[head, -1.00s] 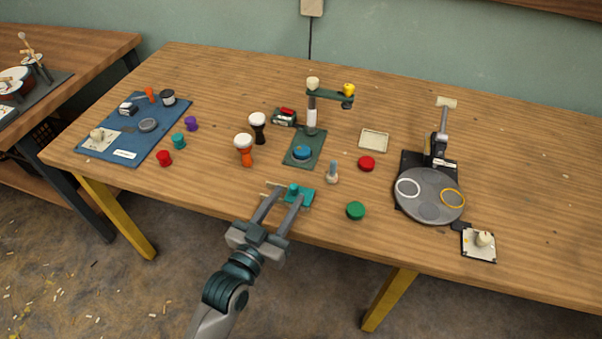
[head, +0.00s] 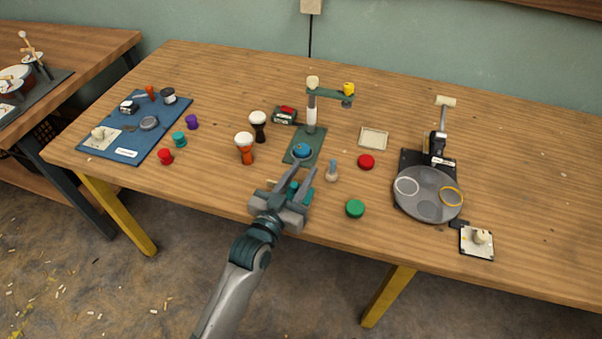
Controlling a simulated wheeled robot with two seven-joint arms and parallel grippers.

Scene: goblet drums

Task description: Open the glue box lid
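A teal piece (head: 306,188) on a small tan plate (head: 271,183) lies near the table's front edge, mostly hidden by my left gripper. It may be the glue box, but I cannot tell for sure. A small dark green box (head: 284,116) with a red part on top stands further back, left of the stand. My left gripper (head: 302,168) is over the teal piece, its fingers apart and pointing away toward a blue dome (head: 302,151). I see nothing held between the fingertips. My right gripper is not in view.
A green stand (head: 311,118) with an arm rises behind the blue dome. Two goblet drums (head: 245,146) stand left; a small peg (head: 332,170), green disc (head: 355,208) and red disc (head: 366,162) lie right. A grey turntable (head: 429,208) is further right. A blue mat (head: 118,150) lies left.

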